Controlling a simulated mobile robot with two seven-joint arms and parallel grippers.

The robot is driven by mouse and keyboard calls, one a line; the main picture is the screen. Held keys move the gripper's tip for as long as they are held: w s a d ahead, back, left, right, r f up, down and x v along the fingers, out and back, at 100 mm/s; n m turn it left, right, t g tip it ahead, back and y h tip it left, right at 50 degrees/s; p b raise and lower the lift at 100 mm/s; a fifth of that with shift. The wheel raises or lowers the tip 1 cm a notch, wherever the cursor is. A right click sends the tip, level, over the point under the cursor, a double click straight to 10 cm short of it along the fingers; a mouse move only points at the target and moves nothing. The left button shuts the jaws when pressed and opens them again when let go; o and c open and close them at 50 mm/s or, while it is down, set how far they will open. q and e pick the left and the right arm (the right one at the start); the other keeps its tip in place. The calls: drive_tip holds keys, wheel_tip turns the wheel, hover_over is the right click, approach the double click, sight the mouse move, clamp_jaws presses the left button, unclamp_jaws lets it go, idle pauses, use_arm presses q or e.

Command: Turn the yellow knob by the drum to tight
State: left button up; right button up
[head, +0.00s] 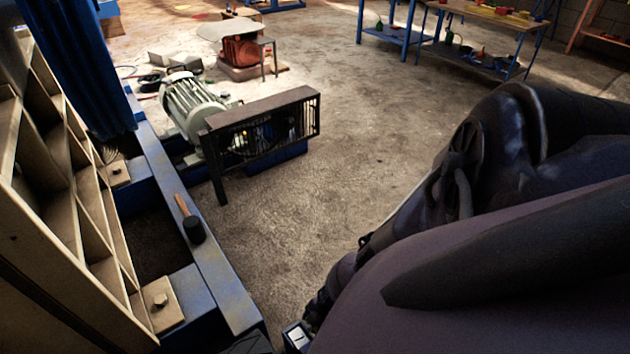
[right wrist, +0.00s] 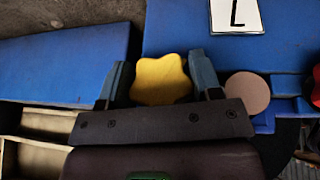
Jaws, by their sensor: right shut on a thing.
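The yellow knob (right wrist: 160,82) has a lobed, star-like outline and shows in the right wrist view against blue metal. My right gripper (right wrist: 163,76) has one finger on each side of the knob and is shut on it. The knob's lower edge is hidden by the gripper body. A white plate (right wrist: 237,15) with a black L-shaped mark lies just above and to the right of the knob. In the head view my right arm fills the lower right, and the knob cannot be made out. My left gripper is in neither view. I cannot identify the drum.
A tan disc (right wrist: 247,94) and a red part (right wrist: 316,88) sit right of the knob. In the head view, a hammer (head: 188,219) lies on the blue frame (head: 168,187). A motor (head: 190,103) stands beyond it. Open concrete floor (head: 350,110) lies in the middle.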

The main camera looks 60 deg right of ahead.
idle(0.6)
drive_tip(key=o, duration=0.9)
drive_tip(key=shift+d+r+p, duration=0.15)
drive_tip(key=shift+r+p, duration=0.3)
drive_tip(key=shift+r, duration=0.15)
use_arm(q)
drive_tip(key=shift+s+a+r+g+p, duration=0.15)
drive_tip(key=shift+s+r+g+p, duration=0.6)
drive_tip(key=shift+p, duration=2.3)
use_arm(e)
drive_tip(key=shift+v, duration=4.85)
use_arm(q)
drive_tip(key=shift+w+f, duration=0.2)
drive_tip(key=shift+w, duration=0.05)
